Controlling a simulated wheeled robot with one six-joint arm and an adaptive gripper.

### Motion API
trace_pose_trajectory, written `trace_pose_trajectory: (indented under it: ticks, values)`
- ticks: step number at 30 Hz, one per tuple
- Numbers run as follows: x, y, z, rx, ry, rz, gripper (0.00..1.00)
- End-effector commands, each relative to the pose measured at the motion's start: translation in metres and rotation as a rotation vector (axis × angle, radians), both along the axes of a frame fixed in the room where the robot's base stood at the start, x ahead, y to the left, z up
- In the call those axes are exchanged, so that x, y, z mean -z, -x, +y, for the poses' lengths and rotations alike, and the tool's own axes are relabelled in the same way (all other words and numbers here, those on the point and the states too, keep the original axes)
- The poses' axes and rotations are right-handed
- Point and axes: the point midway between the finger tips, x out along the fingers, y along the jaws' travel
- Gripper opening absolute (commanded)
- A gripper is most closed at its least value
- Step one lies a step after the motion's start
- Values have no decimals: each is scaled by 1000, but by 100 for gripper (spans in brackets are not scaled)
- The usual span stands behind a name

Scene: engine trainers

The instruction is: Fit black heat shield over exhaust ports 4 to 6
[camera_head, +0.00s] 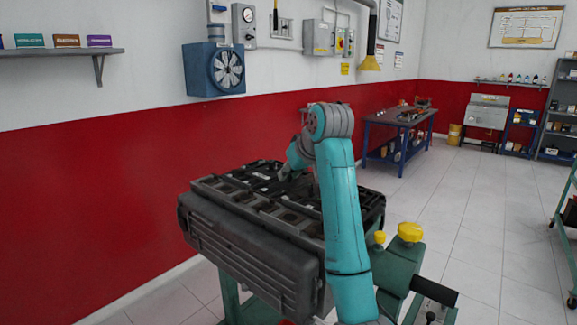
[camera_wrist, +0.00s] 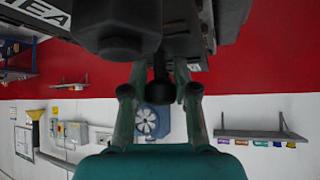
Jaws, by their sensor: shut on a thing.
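The engine (camera_head: 245,250) is a dark grey block on a green stand, in front of me in the head view. My gripper (camera_wrist: 160,72) is over the engine's top; in the head view it is mostly hidden by my teal arm. In the wrist view its two fingers are shut on a dark part (camera_wrist: 160,90) with a rounded end. I cannot tell from its shape whether this is the black heat shield. A large dark piece (camera_wrist: 118,28) fills the top of the wrist view, close to the fingers. The exhaust ports cannot be made out.
A red and white wall runs behind the engine, with a blue fan unit (camera_head: 214,68) and a shelf (camera_head: 60,51) on it. A blue workbench (camera_head: 399,119) stands at the back. A green stand with yellow knobs (camera_head: 410,232) is at the right.

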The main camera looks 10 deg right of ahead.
Motion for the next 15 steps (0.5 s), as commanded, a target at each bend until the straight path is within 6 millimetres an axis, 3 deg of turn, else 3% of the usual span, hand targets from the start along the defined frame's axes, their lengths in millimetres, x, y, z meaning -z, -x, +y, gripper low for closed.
trace_pose_trajectory:
  ticks: [15]
  values:
    - [36,0,0,0,0,0,0]
